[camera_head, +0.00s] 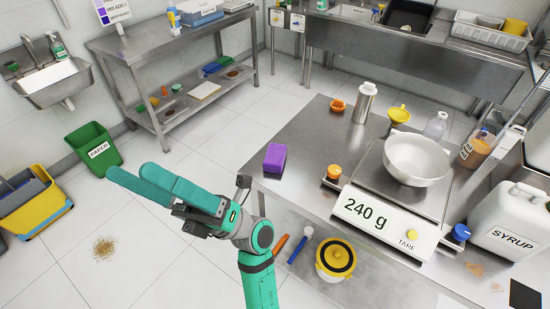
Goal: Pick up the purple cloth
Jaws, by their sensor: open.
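The purple cloth (274,157) looks like a small, thick folded block. It lies on the steel table (312,150) near its left edge, left of the scale. My gripper (128,172) is open and points to the left, over the floor beyond the table's left edge. It is left of the cloth and apart from it. Nothing shows between the fingers. The cloth is in plain view, with my wrist below and left of it in the picture.
A scale (380,222) reading 240 g carries a white bowl (417,156). An orange-capped item (333,172) stands between the cloth and the scale. A metal bottle (365,102) and syrup jug (508,215) share the table. A yellow-lidded pot (335,259) is below.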

